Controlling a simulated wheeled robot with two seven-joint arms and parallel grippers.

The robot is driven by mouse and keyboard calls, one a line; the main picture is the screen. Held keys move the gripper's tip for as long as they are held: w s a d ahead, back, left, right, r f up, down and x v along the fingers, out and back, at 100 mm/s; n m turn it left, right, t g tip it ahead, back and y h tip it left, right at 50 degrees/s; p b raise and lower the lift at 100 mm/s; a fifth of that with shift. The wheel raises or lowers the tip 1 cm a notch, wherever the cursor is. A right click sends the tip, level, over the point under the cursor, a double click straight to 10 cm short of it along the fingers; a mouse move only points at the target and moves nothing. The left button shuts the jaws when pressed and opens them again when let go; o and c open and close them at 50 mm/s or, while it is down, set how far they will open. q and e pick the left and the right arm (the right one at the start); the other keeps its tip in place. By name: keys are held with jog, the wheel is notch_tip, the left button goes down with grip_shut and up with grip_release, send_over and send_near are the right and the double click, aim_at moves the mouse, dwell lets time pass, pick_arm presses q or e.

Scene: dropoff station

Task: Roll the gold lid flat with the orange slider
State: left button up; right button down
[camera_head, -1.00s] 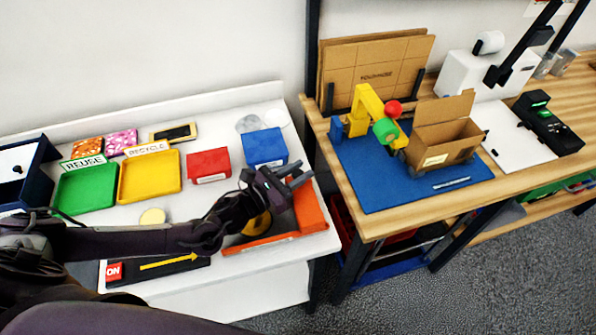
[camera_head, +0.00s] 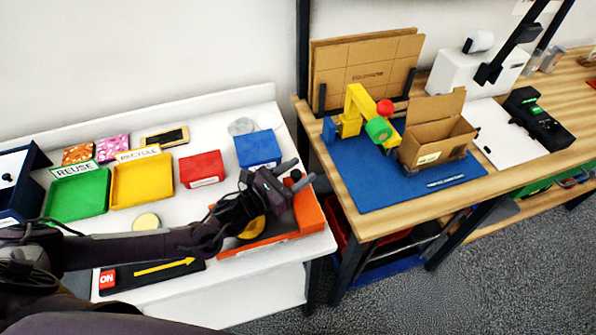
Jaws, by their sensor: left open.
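The gold lid (camera_head: 252,229) is a round gold disc in the orange frame on the white table, partly hidden behind my left gripper. The orange slider (camera_head: 308,210) is an orange block at the right end of that frame, beside my fingertips. My left gripper (camera_head: 297,177) is open above the frame, with its fingers pointing right, near the slider. I cannot tell whether a finger touches the slider. My right gripper is not in view.
A blue box (camera_head: 258,149) and a red box (camera_head: 202,168) stand behind the gripper. Green (camera_head: 78,195) and yellow (camera_head: 142,181) trays lie at left. A black ON switch strip (camera_head: 150,273) lies in front. A wooden table (camera_head: 377,223) with a blue mat stands right.

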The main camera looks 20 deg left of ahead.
pick_arm(q)
jog(key=b+v, duration=0.1)
jog(key=v, duration=0.5)
jog(key=shift+s+a+f+b, duration=0.15)
jog(key=shift+s+b, duration=0.05)
jog(key=shift+b, duration=0.2)
jog(key=shift+s+a, duration=0.25)
jog(key=shift+s, duration=0.15)
